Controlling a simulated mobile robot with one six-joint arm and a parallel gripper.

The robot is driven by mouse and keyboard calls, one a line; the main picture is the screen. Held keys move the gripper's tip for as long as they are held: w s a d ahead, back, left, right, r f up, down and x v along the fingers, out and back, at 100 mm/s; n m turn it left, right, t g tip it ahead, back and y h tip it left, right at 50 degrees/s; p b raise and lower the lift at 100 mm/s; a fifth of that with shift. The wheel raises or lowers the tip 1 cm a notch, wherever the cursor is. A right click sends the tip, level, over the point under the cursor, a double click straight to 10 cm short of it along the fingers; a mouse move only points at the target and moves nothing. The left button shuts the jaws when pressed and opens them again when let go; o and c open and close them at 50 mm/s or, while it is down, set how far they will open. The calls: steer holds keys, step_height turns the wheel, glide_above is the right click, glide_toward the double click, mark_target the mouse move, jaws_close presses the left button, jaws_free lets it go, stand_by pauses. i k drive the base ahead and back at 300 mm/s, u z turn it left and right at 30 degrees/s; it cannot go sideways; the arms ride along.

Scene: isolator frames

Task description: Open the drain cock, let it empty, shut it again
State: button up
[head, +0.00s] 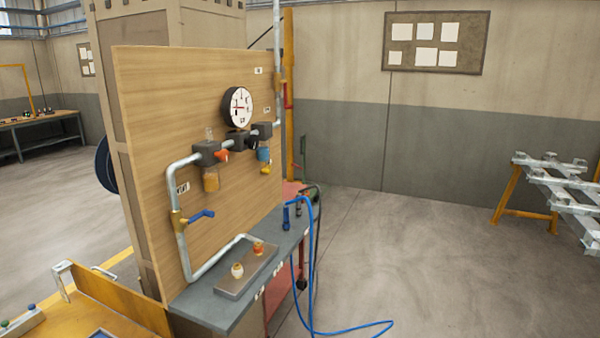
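A wooden panel (150,110) carries a grey pipe (183,262) with air-line units on it. A filter with an amber bowl (211,181) hangs at the left, with an orange-red part (221,155) beside it. A unit with a blue bowl (263,154) hangs at the right, with a small yellow part (266,170) below it. A blue lever (202,216) sits on a brass valve (179,221) low on the pipe. I cannot tell for certain which of these is the drain cock, or whether it is open. My gripper is not in view.
A round gauge (238,106) sits above the units. A grey shelf (210,308) below holds a tray (232,291) with two small fittings. A blue hose (311,285) trails onto the floor. A metal rack (565,195) stands right; the floor between is clear.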

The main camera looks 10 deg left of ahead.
mark_target(265, 170)
steer(key=z, duration=0.15)
steer(key=k, duration=0.2)
steer(key=u, duration=3.15)
steer(key=i, duration=0.1)
steer(key=z, duration=2.15)
